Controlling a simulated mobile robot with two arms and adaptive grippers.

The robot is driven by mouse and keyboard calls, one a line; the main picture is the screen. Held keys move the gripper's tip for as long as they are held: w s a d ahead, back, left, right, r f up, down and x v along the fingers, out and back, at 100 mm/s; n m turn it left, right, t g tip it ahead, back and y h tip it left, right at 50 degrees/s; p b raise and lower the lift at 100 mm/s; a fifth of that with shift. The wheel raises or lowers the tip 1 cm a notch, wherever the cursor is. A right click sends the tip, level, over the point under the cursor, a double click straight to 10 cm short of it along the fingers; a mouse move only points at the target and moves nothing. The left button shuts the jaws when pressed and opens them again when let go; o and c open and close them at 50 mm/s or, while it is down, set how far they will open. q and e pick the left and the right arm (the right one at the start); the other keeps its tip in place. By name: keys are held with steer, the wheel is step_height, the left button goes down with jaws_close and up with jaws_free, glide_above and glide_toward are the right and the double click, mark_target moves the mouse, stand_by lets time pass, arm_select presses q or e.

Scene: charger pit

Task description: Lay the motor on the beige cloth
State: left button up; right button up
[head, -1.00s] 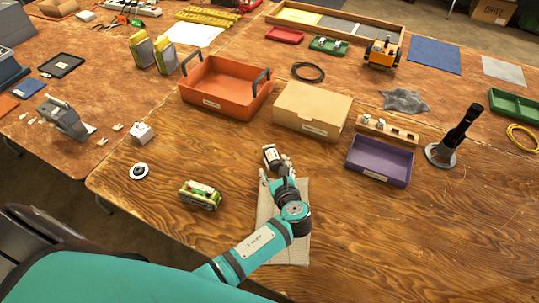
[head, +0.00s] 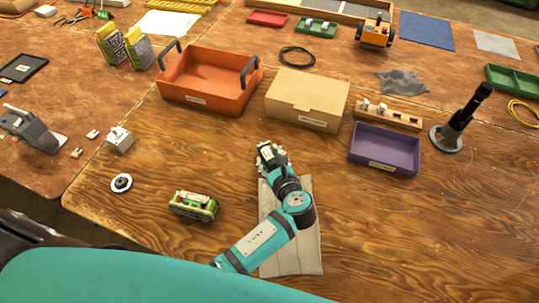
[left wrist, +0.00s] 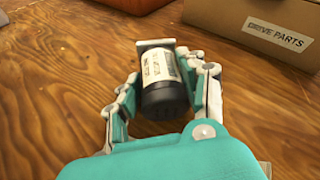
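The motor, a small dark cylinder with a white label, sits between the fingers of my left gripper (head: 271,157). It shows clearly in the left wrist view (left wrist: 163,80), its dark end towards the palm and a finger close against each side. The fingers look closed on it. I cannot tell whether it touches the table. The beige cloth (head: 294,262) lies flat on the wooden table under my left forearm, which hides part of it. The gripper and motor are just beyond the cloth's far edge. My right gripper is not in view.
A beige box (head: 307,98) marked DRIVE PARTS and an orange tray (head: 207,92) stand beyond the gripper. A purple tray (head: 384,152) is to the right. The table right of the cloth is clear.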

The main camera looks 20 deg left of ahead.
arm_select(q)
steer(key=shift+f, duration=0.1)
steer(key=shift+c, duration=1.1)
steer(key=shift+a, duration=0.1)
steer(key=c, duration=0.5)
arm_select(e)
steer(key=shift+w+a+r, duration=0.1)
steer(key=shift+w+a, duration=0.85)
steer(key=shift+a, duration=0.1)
